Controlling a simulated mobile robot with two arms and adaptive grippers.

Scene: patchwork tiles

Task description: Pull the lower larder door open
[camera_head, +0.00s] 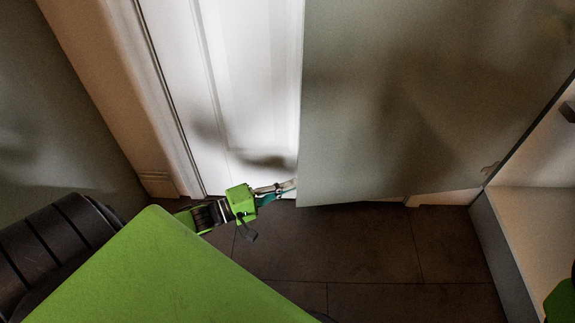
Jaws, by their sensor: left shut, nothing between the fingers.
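The larder door (400,100) is a large plain grey-green panel. It stands swung out from the pale cabinet (538,212) at the right, whose inside shows beside it. The door's free edge is on the left, with its bottom corner a little above the floor. My left gripper (289,186) is shut and empty, its tips at the lower part of this free edge. I cannot tell whether the tips touch the door or reach slightly behind it. No handle shows on the visible door face. My right gripper is not in view.
A white panelled room door (245,80) with a pale frame (115,75) stands behind the larder door. A grey wall (60,100) is at the left. The dark tiled floor (370,250) is clear below the larder door.

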